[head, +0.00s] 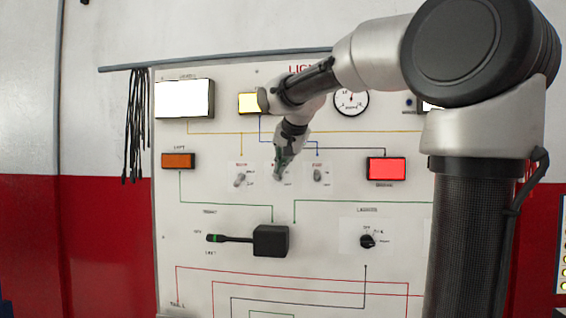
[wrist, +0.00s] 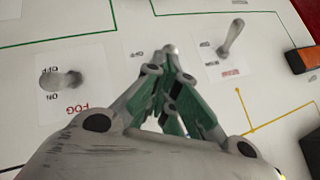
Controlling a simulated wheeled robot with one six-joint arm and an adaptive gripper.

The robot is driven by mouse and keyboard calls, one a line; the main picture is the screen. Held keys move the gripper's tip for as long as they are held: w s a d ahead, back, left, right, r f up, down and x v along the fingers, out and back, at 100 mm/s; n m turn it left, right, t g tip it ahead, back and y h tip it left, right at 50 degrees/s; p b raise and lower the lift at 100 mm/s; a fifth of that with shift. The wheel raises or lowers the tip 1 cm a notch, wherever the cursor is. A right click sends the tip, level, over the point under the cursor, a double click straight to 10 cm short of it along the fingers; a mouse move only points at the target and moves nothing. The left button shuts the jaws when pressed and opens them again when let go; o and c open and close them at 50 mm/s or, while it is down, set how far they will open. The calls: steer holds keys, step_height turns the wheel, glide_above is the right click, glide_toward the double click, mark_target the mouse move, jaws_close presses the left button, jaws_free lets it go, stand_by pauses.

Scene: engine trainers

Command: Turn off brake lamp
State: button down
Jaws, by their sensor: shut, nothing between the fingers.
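The red brake lamp (head: 387,169) is lit on the white panel in the head view. A row of small toggle switches is left of it. My gripper (head: 281,173) is at the middle switch, its fingers closed and empty. In the wrist view the green-padded fingertips (wrist: 172,62) cover most of that switch and its name label; a grey rounded tip shows just past them. I cannot tell whether they touch it. The fog switch (wrist: 66,82) and the other outer switch (wrist: 232,38) stand clear on either side; they also show in the head view as fog (head: 317,175) and left (head: 239,180).
A lit white lamp (head: 185,99), a lit yellow lamp (head: 248,104) and an orange lamp (head: 178,160) are on the panel. A black stalk box (head: 271,241) and a rotary knob (head: 367,241) protrude below. Black cables (head: 136,120) hang at left.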

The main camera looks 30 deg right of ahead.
steer(key=shift+s+a+f, duration=0.2)
steer(key=shift+s+f, duration=0.05)
steer(key=shift+f, duration=0.3)
steer(key=shift+s+a+f, duration=0.15)
steer(key=shift+s+f, duration=0.1)
steer(key=shift+f, duration=0.3)
steer(key=shift+s+a+f, duration=0.35)
steer(key=shift+s+a, duration=0.05)
steer(key=shift+s, duration=0.2)
